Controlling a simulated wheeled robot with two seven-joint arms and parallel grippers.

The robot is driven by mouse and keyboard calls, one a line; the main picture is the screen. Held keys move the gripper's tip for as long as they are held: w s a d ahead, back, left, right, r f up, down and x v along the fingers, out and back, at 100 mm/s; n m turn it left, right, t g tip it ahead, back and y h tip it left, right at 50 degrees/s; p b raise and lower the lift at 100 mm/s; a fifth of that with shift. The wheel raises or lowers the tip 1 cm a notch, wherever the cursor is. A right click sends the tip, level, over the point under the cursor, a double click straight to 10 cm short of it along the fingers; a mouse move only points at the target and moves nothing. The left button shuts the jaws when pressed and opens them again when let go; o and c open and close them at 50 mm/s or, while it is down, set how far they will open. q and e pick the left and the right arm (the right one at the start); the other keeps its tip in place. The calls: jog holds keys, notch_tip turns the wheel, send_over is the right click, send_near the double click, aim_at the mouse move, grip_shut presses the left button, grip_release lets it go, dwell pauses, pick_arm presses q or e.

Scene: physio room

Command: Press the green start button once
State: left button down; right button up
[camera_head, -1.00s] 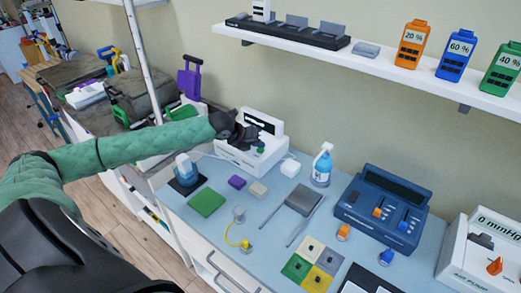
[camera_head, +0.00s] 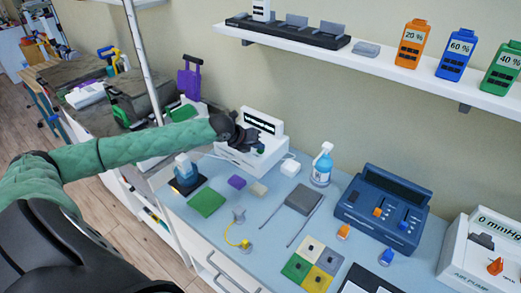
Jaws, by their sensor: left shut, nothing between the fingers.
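The white device (camera_head: 277,144) with a dark display stands at the back left of the blue-grey table, against the wall. Its display shows a row of light marks. My left gripper (camera_head: 259,147) is shut and empty, with its dark fingertips low over the device's front panel. The green start button is largely or wholly hidden by the fingertips. I cannot tell whether they touch it. My right gripper is not in view.
A blue console (camera_head: 381,208) is further right. A dark-based stand (camera_head: 187,187) with a blue-and-white item is at the left. A shelf (camera_head: 370,65) runs above.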

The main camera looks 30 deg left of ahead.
aim_at(258, 151)
pick_arm(q)
jog(key=shift+r+p, duration=0.7)
jog(key=shift+r, duration=0.15)
jog(key=shift+r+p, duration=1.85)
jog(key=shift+r, duration=0.7)
